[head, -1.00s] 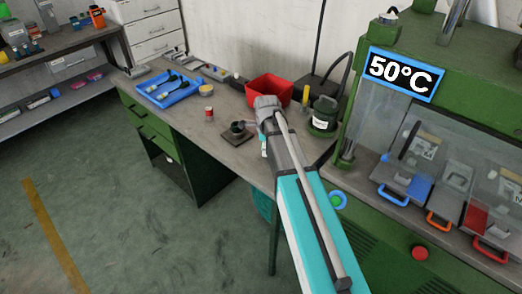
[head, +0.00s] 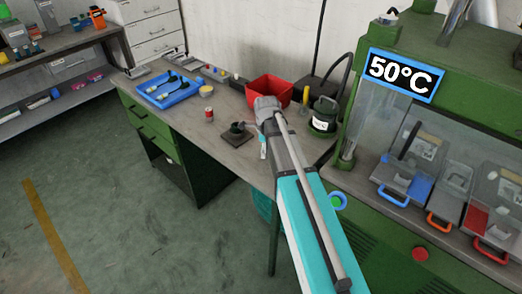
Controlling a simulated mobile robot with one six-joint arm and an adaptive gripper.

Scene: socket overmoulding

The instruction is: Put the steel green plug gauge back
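I cannot pick out the steel green plug gauge for sure. A row of small parts (head: 215,73) lies along the back of the workbench, too small to tell apart. A blue tray (head: 183,93) on the left of the bench holds dark tools. The end of my arm is over the right part of the bench, beside a black round piece on a dark square base (head: 238,138). My gripper (head: 262,142) is mostly hidden by my own wrist. Only a small pale part shows below it, so its fingers and anything in them cannot be made out.
A red bin (head: 270,90) and a green-black container (head: 324,116) stand behind my wrist. A small red-and-white can (head: 209,115) stands mid-bench. The green machine (head: 440,75) with a 50°C sign and clear front is at right. Bare bench top lies front left.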

